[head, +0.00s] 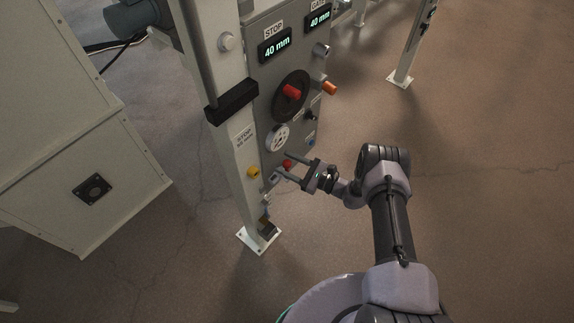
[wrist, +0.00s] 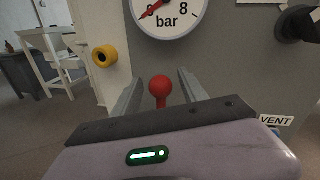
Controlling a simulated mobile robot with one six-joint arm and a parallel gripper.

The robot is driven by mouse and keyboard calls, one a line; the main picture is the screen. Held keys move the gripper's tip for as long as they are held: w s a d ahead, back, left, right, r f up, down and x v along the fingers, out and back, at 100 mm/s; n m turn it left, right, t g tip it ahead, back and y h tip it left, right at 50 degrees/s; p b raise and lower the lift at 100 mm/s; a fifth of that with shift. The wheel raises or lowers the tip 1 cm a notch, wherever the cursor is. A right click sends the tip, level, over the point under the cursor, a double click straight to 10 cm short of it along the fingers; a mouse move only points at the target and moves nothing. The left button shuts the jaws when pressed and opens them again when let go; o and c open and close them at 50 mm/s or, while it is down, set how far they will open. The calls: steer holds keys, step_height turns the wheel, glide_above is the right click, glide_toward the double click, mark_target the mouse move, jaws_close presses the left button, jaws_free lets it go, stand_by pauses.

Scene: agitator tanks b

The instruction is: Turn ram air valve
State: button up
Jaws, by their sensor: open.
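A small red ball-ended knob or lever (head: 287,163) sits low on the grey control panel, below the pressure gauge (head: 277,138). It also shows in the wrist view (wrist: 159,88), upright on a red stem. No label marking it as the ram air valve is readable. My gripper (head: 281,165) is open at the panel's lower part. In the wrist view its two fingers (wrist: 160,76) stand on either side of the red ball, with visible gaps. The lower stem is hidden behind my gripper body. The gauge (wrist: 166,10) reads in bar.
A yellow knob (head: 253,173) is on the white post (head: 232,135) to the left, near the fingers. A blue knob (head: 311,142) and a VENT label (wrist: 276,120) are to the right. Open floor lies right.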

steer(key=shift+a, duration=0.1)
jaws_close()
stand_by(1.4)
